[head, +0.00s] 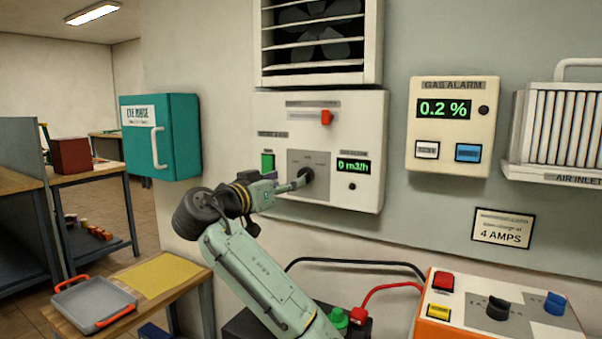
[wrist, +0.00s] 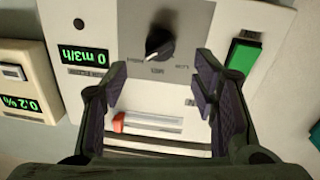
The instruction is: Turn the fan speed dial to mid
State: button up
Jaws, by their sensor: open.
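The fan speed dial is a black knob on a grey plate of the white fan panel. It shows at the top middle of the wrist view (wrist: 159,42), which sees the panel upside down, and partly behind my gripper in the head view (head: 307,174). A light pointer mark on the knob points down and slightly left in the wrist view; the small labels around it are too blurred to read surely. My gripper (wrist: 158,85) is open and empty, its fingers spread below the dial in that view, not closed around it. The green display (head: 354,166) reads 0 m3/h.
A green switch (head: 267,161) is left of the dial and a red slider knob (head: 326,117) above it. A fan grille (head: 318,50) is higher up. The gas alarm (head: 450,125) reads 0.2 % at right. A charger (head: 500,309) with cables stands below right.

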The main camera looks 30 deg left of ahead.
aim_at(307, 172)
jog(key=w+p, duration=0.2)
jog(key=w, duration=0.5)
jog(key=shift+d, duration=0.25)
jog(key=shift+f, duration=0.1)
jog(key=shift+c, duration=0.6)
jog(key=c, duration=1)
jog(key=shift+c, duration=0.2)
